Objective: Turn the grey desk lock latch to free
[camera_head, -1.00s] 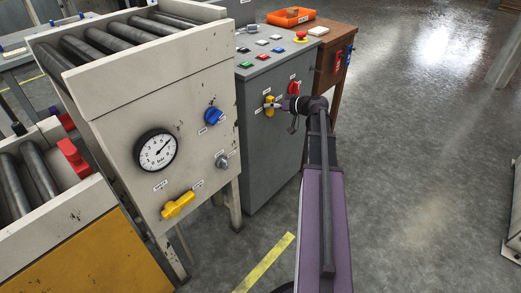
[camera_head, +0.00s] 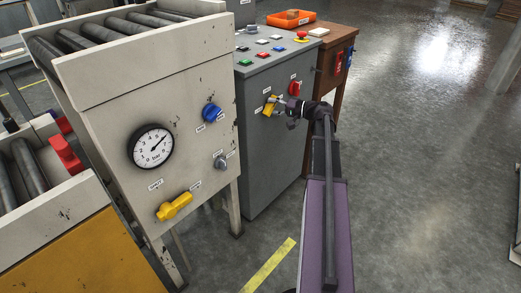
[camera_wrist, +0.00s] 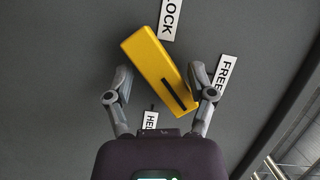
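The yellow latch (camera_head: 269,106) is on the front panel of the grey desk (camera_head: 256,160). In the head view it leans, its top to the right. In the wrist view the latch (camera_wrist: 153,65) runs from upper left to lower right, with a black mark near its lower right end. White labels LOCK (camera_wrist: 170,18), FREE (camera_wrist: 223,76) and a partly hidden HEL… (camera_wrist: 150,121) surround it. My gripper (camera_wrist: 159,78) is open around the latch. The left finger is apart from it; the right finger is close against its right side, contact unclear. My gripper (camera_head: 282,104) also shows in the head view.
A red knob (camera_head: 294,88) sits just above and right of my gripper. Several coloured buttons (camera_head: 262,56) are on the desk top. The pale press (camera_head: 185,100), with a gauge, blue knob and another yellow handle, stands left. Open floor (camera_head: 420,170) lies right.

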